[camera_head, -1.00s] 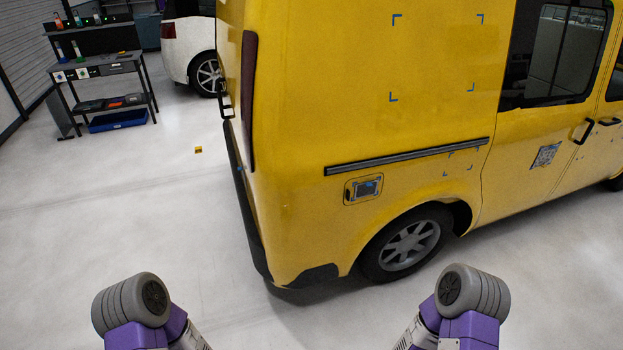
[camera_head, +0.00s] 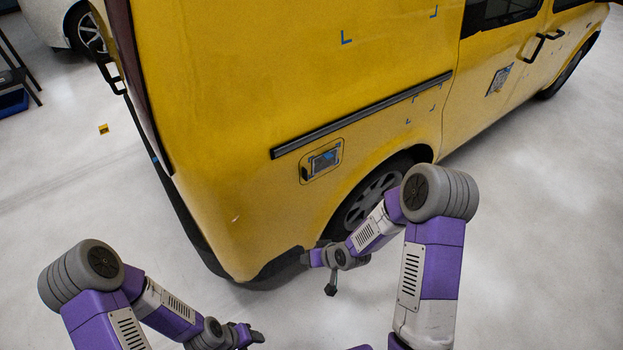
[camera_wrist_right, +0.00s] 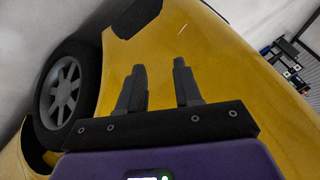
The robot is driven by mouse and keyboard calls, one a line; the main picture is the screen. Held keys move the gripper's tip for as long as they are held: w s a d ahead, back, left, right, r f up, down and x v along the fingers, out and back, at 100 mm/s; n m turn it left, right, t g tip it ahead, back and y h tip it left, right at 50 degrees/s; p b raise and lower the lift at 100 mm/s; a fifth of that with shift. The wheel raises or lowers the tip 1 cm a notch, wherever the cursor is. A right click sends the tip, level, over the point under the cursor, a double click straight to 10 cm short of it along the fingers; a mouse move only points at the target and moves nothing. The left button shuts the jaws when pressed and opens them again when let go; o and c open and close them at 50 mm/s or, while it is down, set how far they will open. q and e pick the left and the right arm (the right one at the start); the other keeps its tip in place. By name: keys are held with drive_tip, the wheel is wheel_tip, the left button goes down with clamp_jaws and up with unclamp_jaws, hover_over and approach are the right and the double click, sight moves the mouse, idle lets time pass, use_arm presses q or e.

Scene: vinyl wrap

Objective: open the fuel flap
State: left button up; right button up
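The fuel flap (camera_head: 322,160) is a small rounded-square panel on the yellow van's side (camera_head: 250,190), below the dark rail and left of the rear wheel. It looks flush with the body. A dark patch with blue marks sits on it. My right gripper (camera_head: 306,258) is below the flap, near the rear wheel and bumper corner, apart from the flap. The right wrist view shows this gripper (camera_wrist_right: 159,66) with its two fingers spread and nothing between them; the flap does not show there. My left gripper (camera_head: 256,336) is low in the head view, away from the van; its fingers are too small to judge.
The dark rail (camera_head: 360,115) runs just above the flap. The rear wheel (camera_head: 372,195) is right of and below it. A black handle (camera_head: 110,75) sits at the van's rear. A small yellow object (camera_head: 103,129) lies on the open floor at left.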

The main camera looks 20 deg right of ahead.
drive_tip(key=w+d+r+n+t+b, duration=0.1)
drive_tip(key=w+d+r+t+b, duration=0.15)
drive_tip(key=w, duration=0.25)
drive_tip(key=w+d+r+n+t+b, duration=0.1)
drive_tip(key=w+r+b, duration=0.15)
drive_tip(key=w, duration=0.25)
drive_tip(key=n+t+b, duration=0.3)
drive_tip(key=t+b, duration=0.1)
approach(307, 172)
drive_tip(key=w, duration=0.2)
drive_tip(key=x, duration=0.2)
drive_tip(key=b+x, duration=0.1)
drive_tip(key=x, duration=0.3)
drive_tip(key=shift+w+a+f, duration=0.2)
drive_tip(key=shift+a+f, duration=0.1)
drive_tip(key=shift+f, duration=0.1)
use_arm(q)
wheel_tip(307, 172, down, 13)
drive_tip(key=shift+r, duration=0.2)
use_arm(e)
clamp_jaws()
